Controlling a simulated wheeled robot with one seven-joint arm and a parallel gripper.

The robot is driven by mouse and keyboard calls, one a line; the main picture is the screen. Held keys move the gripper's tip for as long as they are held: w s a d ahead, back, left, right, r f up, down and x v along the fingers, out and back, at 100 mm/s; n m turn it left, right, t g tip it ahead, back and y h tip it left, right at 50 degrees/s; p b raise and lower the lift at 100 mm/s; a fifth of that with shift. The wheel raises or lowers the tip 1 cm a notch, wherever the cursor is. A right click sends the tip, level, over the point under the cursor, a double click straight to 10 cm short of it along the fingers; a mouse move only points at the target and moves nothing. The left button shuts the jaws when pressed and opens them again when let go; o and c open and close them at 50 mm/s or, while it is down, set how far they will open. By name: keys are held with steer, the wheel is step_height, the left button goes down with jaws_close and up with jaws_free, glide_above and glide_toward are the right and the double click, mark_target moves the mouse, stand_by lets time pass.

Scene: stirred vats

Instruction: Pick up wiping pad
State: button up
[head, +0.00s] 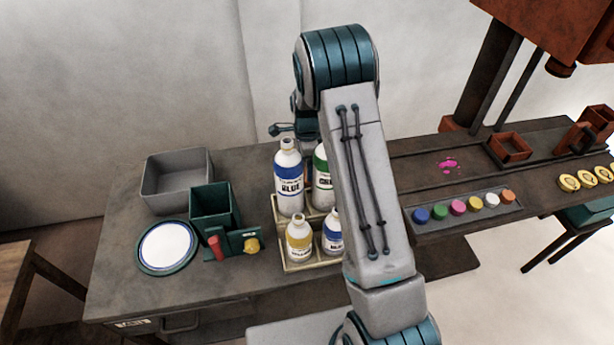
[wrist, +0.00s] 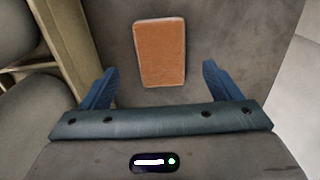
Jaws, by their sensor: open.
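An orange-brown wiping pad (wrist: 160,53) with a pale edge lies flat on the dark grey surface in the wrist view. It sits beyond my gripper's fingertips, roughly centred between them. My gripper (wrist: 160,84) is open, with its two blue fingers apart and nothing between them. The pad cannot be seen in the head view, where my arm covers that part of the table. My gripper is hidden there too.
A cream bottle rack (head: 300,263) with several labelled bottles stands left of my arm. Further left are a grey bin (head: 178,184), a green box (head: 215,208) and a round white plate (head: 167,246). A strip of coloured knobs (head: 463,213) lies to the right.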

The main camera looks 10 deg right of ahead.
step_height(320, 180, down, 5)
steer(key=shift+w+d+p, duration=0.1)
steer(key=shift+p, duration=0.35)
steer(key=c, duration=1.1)
steer(key=shift+r, duration=0.1)
steer(key=shift+r, duration=0.5)
step_height(320, 180, up, 3)
steer(key=shift+f+b, duration=0.2)
steer(key=shift+b, duration=0.2)
steer(key=w+d+r, duration=0.1)
steer(key=d+r, duration=0.1)
steer(key=d, duration=0.1)
steer(key=w+d+r+b, duration=0.1)
steer(key=w+d+r, duration=0.1)
steer(key=d+r, duration=0.1)
steer(key=w+d+r, duration=0.2)
steer(key=d, duration=0.2)
steer(key=shift+d+r, duration=0.15)
steer(key=shift+d, duration=0.15)
